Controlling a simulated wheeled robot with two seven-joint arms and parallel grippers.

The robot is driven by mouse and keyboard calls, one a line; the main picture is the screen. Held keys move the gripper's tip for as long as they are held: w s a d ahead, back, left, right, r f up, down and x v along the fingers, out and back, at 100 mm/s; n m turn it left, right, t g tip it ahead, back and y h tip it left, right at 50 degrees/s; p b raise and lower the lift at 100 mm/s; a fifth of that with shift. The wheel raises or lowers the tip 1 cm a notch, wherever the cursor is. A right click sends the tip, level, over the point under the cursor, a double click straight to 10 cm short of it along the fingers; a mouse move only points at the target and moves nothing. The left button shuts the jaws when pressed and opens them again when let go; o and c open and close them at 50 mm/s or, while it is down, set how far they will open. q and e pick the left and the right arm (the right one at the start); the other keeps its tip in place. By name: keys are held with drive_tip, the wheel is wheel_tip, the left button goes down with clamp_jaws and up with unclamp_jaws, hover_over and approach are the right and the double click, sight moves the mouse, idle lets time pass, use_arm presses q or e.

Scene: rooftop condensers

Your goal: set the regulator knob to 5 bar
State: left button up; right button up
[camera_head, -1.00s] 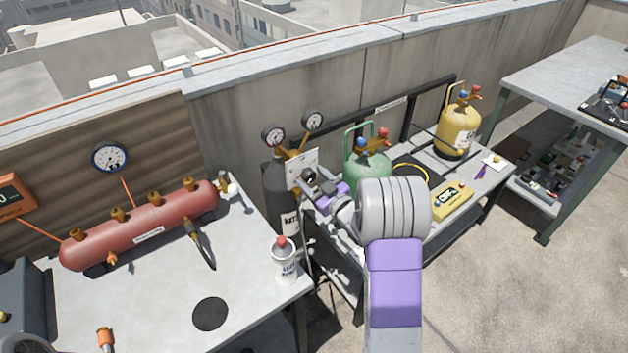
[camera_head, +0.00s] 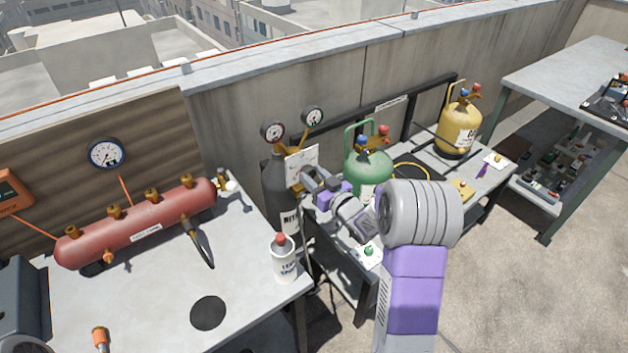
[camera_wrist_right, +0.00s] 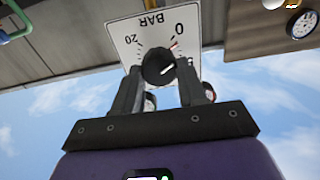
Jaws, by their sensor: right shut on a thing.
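The regulator knob (camera_wrist_right: 157,66) is round and black, on a white scale plate (camera_wrist_right: 126,42) printed BAR, 0 and 20, upside down in the wrist view. A short white line shows on the knob's right side; its exact reading is unclear. A red mark sits on the scale near 0. My right gripper (camera_wrist_right: 160,80) has its fingers on both sides of the knob and is shut on it. In the head view the right gripper (camera_head: 305,179) is at the white plate (camera_head: 301,158), beside the black cylinder (camera_head: 279,190), and hides the knob. My left gripper is out of view.
Two gauges (camera_head: 272,132) stand above the plate. A green cylinder (camera_head: 366,168) is close right of my right gripper, with a yellow cylinder (camera_head: 458,130) farther right.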

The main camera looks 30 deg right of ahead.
drive_tip(key=m+b, duration=0.1)
drive_tip(key=m, duration=0.3)
drive_tip(key=shift+d+f+m+b, duration=0.1)
drive_tip(key=shift+m+b, duration=0.2)
drive_tip(key=shift+b, duration=0.05)
drive_tip(key=shift+m, duration=2.7)
drive_tip(key=o, duration=1.1)
drive_tip(key=shift+c, duration=0.2)
drive_tip(key=s, duration=0.7)
drive_tip(key=shift+s+d+p, duration=0.3)
drive_tip(key=shift+p, duration=0.15)
